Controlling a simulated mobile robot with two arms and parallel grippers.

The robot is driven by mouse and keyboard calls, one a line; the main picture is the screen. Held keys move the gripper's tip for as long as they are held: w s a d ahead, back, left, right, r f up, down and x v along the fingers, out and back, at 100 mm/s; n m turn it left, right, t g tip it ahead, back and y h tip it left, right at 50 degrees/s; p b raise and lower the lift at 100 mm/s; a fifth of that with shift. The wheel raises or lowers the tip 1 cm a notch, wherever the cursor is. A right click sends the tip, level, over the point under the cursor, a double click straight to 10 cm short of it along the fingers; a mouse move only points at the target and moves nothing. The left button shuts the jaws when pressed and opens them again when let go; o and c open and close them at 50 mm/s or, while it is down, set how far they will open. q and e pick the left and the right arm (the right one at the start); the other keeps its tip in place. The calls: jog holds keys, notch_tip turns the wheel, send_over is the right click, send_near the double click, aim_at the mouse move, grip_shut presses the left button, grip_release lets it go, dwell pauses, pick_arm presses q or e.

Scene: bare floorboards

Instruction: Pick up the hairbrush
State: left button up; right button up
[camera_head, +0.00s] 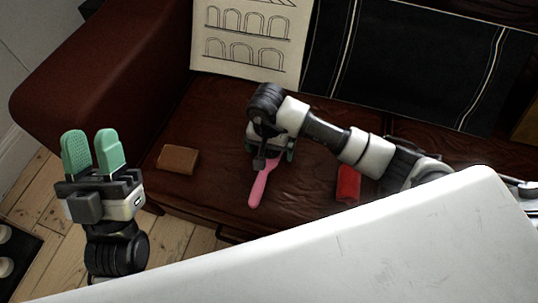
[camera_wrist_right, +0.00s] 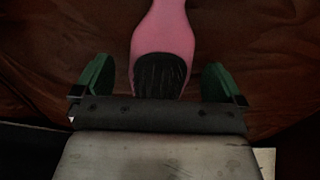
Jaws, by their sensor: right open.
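The pink hairbrush (camera_head: 262,186) lies on the brown leather sofa seat, its handle pointing toward the front edge. In the right wrist view its dark bristle head (camera_wrist_right: 160,76) sits between the two green fingers, with a gap on each side. My right gripper (camera_head: 274,158) is over the head end of the brush, open, and hides that end in the head view. It also shows in the right wrist view (camera_wrist_right: 159,80). My left gripper (camera_head: 91,150) is open and empty, raised at the left with its green fingers apart.
A brown wallet-like item (camera_head: 178,159) lies on the seat left of the brush. A red item (camera_head: 348,184) lies to its right. A patterned cushion (camera_head: 250,40) and a dark striped cloth (camera_head: 415,60) cover the backrest. The sofa arm (camera_head: 120,60) rises at left.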

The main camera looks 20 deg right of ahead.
jog(key=shift+c, duration=0.2)
jog(key=c, duration=0.9)
jog(key=shift+c, duration=0.3)
jog(key=shift+r, duration=0.15)
